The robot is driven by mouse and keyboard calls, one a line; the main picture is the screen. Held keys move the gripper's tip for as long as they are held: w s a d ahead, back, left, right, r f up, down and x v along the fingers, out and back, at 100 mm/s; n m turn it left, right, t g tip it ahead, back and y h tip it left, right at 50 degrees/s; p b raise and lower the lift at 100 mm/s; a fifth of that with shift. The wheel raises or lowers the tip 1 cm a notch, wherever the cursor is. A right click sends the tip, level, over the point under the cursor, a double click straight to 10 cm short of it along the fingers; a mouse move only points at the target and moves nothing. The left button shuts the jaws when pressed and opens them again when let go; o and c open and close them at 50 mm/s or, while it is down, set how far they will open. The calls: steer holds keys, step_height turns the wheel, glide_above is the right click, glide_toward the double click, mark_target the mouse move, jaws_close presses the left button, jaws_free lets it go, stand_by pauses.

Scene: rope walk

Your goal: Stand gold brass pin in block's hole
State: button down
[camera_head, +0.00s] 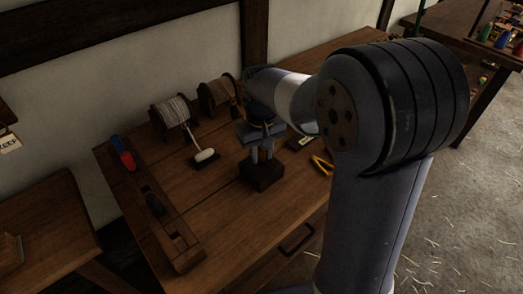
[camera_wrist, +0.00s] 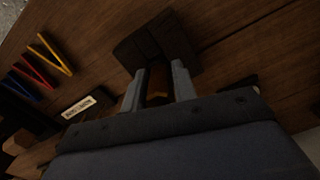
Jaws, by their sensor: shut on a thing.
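My gripper (camera_head: 262,152) points down over the workbench, its fingertips just above the dark wooden block (camera_head: 262,175). In the wrist view my gripper (camera_wrist: 158,84) is shut on the gold brass pin (camera_wrist: 157,96), which shows brownish with a bright gold edge between the two grey fingers. The dark block (camera_wrist: 150,42) lies just beyond the fingertips there. The pin's lower end and the block's hole are hidden, so I cannot tell whether the pin is in the hole or above it. In the head view the pin does not show clearly.
Two rope reels (camera_head: 176,112) stand at the bench's back. A white roller (camera_head: 205,156) lies left of the block. A yellow V-shaped tool (camera_head: 322,164) and a label plate (camera_wrist: 78,107) lie to the right.

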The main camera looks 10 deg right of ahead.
steer(key=shift+f+b, duration=0.4)
steer(key=shift+f, duration=0.3)
steer(key=c, duration=1.1)
jaws_free()
steer(key=shift+o, duration=0.2)
step_height(320, 180, up, 11)
steer(key=shift+f+p, duration=0.1)
steer(key=shift+p, duration=0.25)
step_height(320, 180, down, 10)
